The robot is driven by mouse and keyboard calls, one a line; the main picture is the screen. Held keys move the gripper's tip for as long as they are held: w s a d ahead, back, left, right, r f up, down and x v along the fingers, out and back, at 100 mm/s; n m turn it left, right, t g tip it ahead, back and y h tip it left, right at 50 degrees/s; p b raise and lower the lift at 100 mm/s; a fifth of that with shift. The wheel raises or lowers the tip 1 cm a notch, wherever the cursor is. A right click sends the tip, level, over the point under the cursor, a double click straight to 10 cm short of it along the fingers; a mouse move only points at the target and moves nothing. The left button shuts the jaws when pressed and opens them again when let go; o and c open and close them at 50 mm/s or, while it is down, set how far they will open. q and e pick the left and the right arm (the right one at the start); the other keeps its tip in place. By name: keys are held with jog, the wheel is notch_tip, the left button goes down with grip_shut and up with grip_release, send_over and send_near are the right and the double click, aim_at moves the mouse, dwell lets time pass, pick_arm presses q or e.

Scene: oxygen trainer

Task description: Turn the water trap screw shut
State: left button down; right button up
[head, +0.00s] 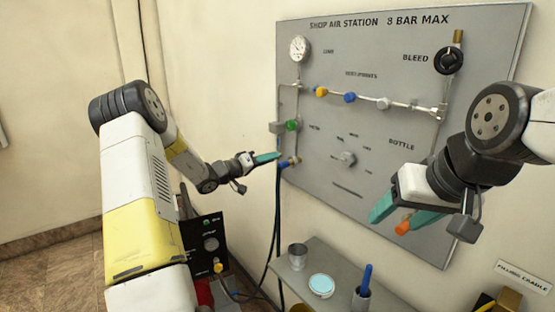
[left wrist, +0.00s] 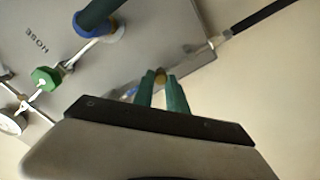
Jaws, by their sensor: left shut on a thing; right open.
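The water trap screw seems to be the small brass-coloured piece (left wrist: 160,76) between the fingertips in the left wrist view; its exact shape is too small to tell. My left gripper (left wrist: 162,83) is shut on it. In the head view my left gripper (head: 275,157) is at the left edge of the grey panel (head: 330,215), just below a green knob (head: 292,125) and next to a blue fitting (head: 284,163). The screw is hidden there. My right gripper (head: 402,213) is open in front of the panel's lower right.
The green hex knob (left wrist: 46,78) and a blue ring (left wrist: 95,30) show close by in the left wrist view. An orange piece (head: 403,228) shows by the right fingers. Below, a shelf (head: 325,268) holds a metal cup (head: 298,256). A dark hose (head: 276,220) hangs along the wall.

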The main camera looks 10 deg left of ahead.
pick_arm(q)
jog(key=shift+f, duration=0.1)
jog(key=c, duration=1.3)
grip_release()
jog(key=shift+c, duration=0.2)
jog(key=v, duration=0.8)
